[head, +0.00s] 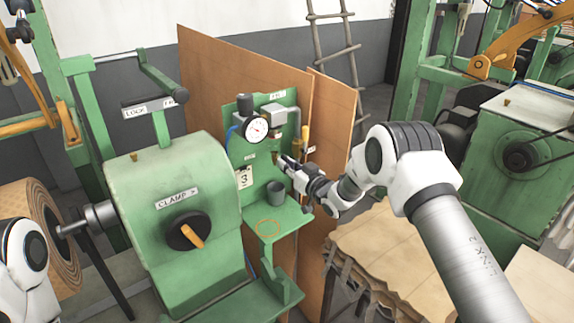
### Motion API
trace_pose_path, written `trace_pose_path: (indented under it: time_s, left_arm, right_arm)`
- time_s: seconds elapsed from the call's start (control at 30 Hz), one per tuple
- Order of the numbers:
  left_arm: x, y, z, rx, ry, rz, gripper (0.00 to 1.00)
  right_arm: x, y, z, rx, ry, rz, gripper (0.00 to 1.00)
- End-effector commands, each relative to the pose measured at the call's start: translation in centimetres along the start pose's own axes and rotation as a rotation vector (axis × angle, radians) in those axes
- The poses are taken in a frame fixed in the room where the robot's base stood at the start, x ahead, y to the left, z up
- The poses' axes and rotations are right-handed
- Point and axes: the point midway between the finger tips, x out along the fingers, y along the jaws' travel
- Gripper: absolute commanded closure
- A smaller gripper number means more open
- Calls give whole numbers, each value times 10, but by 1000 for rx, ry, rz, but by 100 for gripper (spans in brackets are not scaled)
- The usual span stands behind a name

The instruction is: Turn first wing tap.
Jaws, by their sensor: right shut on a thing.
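The green panel (236,112) stands upright behind a small green shelf, with a round pressure gauge (257,128) and a grey block at its top. My right gripper (281,160) reaches in from the right and is shut at the panel, below the gauge and above the shelf. It is shut on the small wing tap there, which the fingers mostly hide; its angle cannot be told. My left gripper is out of view; only part of my left arm shows at the lower left.
A dark grey cup (276,192) stands on the shelf (290,216), just below my right gripper. A yellow-handled tool (303,148) is beside the panel's right edge. The green clamp housing (185,220) with an orange-handled knob (188,232) stands left of the shelf. Brown boards stand behind.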

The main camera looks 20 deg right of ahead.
Motion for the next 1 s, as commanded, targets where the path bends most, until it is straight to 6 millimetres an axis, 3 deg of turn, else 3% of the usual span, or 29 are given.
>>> trace_pose_path:
  time_s: [0.13, 0.4, 0.43, 0.5, 0.83, 1.0]
  left_arm:
    - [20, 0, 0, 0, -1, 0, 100]
    - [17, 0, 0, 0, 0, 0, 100]
    - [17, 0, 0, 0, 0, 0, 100]
    - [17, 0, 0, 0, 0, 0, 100]
    - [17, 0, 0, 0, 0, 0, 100]
    - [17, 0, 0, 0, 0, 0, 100]
  right_arm:
    - [0, 0, 4, -85, 3, 0, 100]
    - [0, 0, -1, -110, 2, 0, 100]
    - [0, 0, -1, -110, 2, 0, 83]
    - [0, 0, -1, -109, 2, 0, 61]
    - [-2, 0, 0, -108, 0, 1, 61]
    - [-27, 0, -1, -106, 0, 2, 61]
